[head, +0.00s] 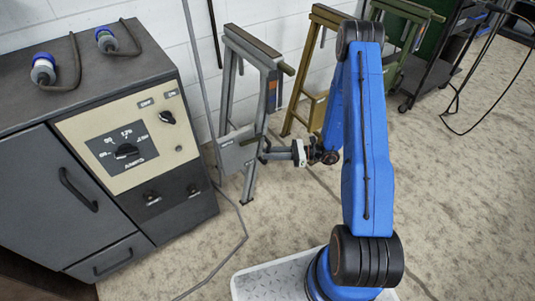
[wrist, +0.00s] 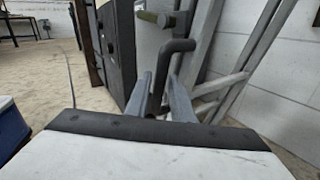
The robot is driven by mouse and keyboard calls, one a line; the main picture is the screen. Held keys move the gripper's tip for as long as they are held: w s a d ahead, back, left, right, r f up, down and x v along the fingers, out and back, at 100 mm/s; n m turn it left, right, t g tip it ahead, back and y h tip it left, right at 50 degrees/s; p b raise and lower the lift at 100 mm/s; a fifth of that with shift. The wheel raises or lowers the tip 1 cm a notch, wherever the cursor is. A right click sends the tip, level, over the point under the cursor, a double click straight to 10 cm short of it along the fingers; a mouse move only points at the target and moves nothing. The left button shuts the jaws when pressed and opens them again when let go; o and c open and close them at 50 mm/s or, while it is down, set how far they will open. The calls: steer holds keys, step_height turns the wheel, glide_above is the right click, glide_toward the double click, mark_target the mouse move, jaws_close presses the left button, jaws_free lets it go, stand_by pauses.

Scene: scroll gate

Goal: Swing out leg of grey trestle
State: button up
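The grey trestle (head: 233,95) stands against the white wall in the head view, with a flat grey panel (head: 238,153) low between its legs. In the wrist view its pale grey leg bars (wrist: 263,48) run up on the right. A dark bent handle (wrist: 178,47) sticks out toward my wrist camera. My gripper (head: 268,152) is low beside the trestle's right side. In the wrist view my gripper's two grey fingers (wrist: 160,82) stand apart, with the handle's lower part between them. Some space seems to show beside the handle; contact is hard to judge.
A dark control cabinet (head: 125,150) with two blue plugs on top stands at the left. A yellow trestle (head: 305,75) and a green trestle (head: 405,40) stand to the right of the grey one. A cable (head: 240,225) lies on the floor. The floor (head: 460,200) at right is clear.

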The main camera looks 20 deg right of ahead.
steer(key=shift+w+a, duration=0.15)
steer(key=shift+a, duration=0.5)
steer(key=shift+c, duration=0.4)
jaws_close()
steer(key=w+d+n+h, duration=0.2)
steer(key=w+d+h, duration=0.2)
steer(key=d, duration=1)
steer(key=shift+w+d, duration=0.25)
steer(key=shift+w, duration=0.2)
steer(key=shift+o, duration=0.4)
jaws_free()
steer(key=shift+d, duration=0.15)
